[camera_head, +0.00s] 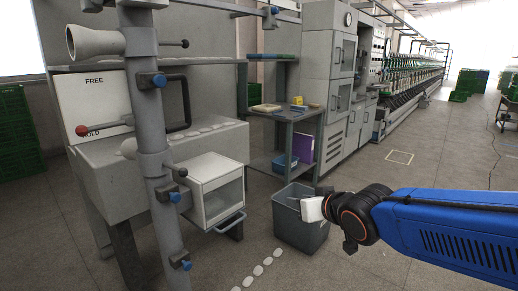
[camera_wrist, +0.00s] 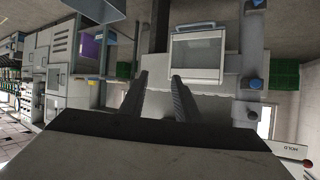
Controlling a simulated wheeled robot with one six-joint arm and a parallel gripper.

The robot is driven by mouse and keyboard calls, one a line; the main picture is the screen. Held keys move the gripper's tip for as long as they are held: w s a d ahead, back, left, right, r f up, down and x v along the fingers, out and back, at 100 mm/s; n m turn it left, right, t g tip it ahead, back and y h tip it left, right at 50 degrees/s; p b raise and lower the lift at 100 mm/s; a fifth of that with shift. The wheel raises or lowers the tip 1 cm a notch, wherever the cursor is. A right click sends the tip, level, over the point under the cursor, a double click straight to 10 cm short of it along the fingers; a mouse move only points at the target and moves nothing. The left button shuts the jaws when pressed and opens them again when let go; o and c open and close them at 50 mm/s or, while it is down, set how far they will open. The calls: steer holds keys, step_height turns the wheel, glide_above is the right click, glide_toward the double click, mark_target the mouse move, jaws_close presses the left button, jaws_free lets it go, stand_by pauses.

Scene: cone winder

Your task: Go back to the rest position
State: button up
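My gripper (camera_head: 300,199) is at the left end of my blue arm in the head view, which reaches in from the right edge. It appears in front of or over the grey bin (camera_head: 298,236); I cannot tell the height. In the wrist view my gripper (camera_wrist: 160,82) shows two dark fingers spread apart with nothing between them. The cone winder (camera_head: 125,170) stands to the left, with its grey post, a white cone at the top and a red-knobbed lever by the FREE/HOLD plate.
A small white glass-fronted box (camera_head: 216,190) sits on the winder's right side. A grey shelf table (camera_head: 278,120) stands behind the bin with a purple binder (camera_head: 303,147) and a blue box (camera_head: 285,164). White ovals mark the floor. The aisle behind my arm is clear.

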steer(key=s+d+f+m+g+h, duration=0.25)
steer(key=s+d+f+h, duration=0.2)
steer(key=s+d, duration=0.55)
steer(key=s+d+f+g, duration=0.2)
steer(key=s+d, duration=0.2)
steer(key=s, duration=0.2)
steer(key=s+d+f+m+g, duration=0.1)
steer(key=s+d+f+g, duration=0.1)
steer(key=s, duration=0.5)
steer(key=shift+d+f, duration=0.55)
steer(key=shift+d, duration=0.6)
steer(key=shift+g, duration=0.25)
